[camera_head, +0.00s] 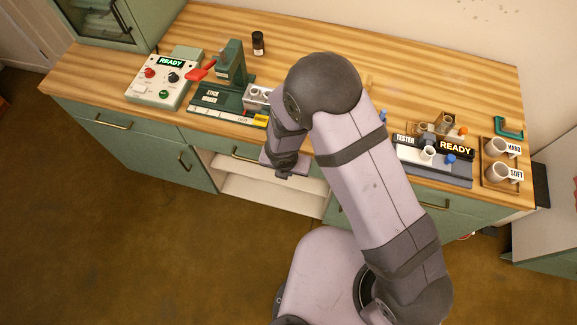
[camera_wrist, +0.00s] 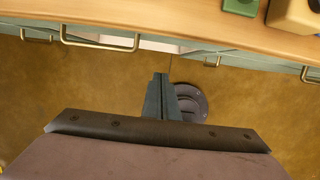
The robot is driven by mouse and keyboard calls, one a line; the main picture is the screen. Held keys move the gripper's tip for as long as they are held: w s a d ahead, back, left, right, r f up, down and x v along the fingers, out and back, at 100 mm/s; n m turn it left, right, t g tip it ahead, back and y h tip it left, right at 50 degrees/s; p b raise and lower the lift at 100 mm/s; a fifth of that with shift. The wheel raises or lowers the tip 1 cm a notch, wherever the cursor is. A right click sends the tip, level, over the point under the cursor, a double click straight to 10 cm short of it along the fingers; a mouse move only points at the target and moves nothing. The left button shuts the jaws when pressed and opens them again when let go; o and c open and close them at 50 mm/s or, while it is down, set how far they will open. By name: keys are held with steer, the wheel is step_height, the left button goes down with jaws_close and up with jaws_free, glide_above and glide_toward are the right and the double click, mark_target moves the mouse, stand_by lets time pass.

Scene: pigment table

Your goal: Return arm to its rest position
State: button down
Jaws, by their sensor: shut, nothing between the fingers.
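My arm is folded up in front of the table. My gripper (camera_wrist: 161,78) points down over the brown floor in the wrist view, with its fingers together and nothing between them. In the head view my wrist (camera_head: 286,160) hangs just in front of the table's front edge, beside the open shelf, and the fingertips are hard to make out there. The wooden table (camera_head: 330,35) lies beyond the arm; my upper arm links hide its middle part.
At the left stand a control box (camera_head: 165,80) reading READY and a green press (camera_head: 232,65) with a red handle. A dark bottle (camera_head: 258,43) stands behind. At the right are a tester (camera_head: 434,168) and cups in a wooden holder marked HARD and SOFT (camera_head: 497,172). Drawer handles (camera_head: 113,122) stick out in front.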

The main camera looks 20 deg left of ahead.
steer(key=s+d+m+g+h, duration=0.2)
steer(key=s+d+m+h, duration=0.35)
steer(key=d+m, duration=0.8)
steer(key=s+d+r+m+g, duration=0.35)
steer(key=s+r+m, duration=0.45)
steer(key=m, duration=0.3)
steer(key=w+d+r+m+t+y, duration=0.1)
steer(key=w+d+r+m+y, duration=0.1)
steer(key=w+d+r+m, duration=0.1)
steer(key=w+d+r+m+t+y+b, duration=0.1)
steer(key=w+d+r+m+y, duration=0.2)
steer(key=d+r+m, duration=0.3)
step_height(320, 180, up, 3)
steer(key=shift+d+f+m+t, duration=0.1)
steer(key=shift+d+m+t, duration=0.2)
steer(key=shift+m, duration=0.95)
steer(key=shift+a+y, duration=0.1)
steer(key=shift+y, duration=0.15)
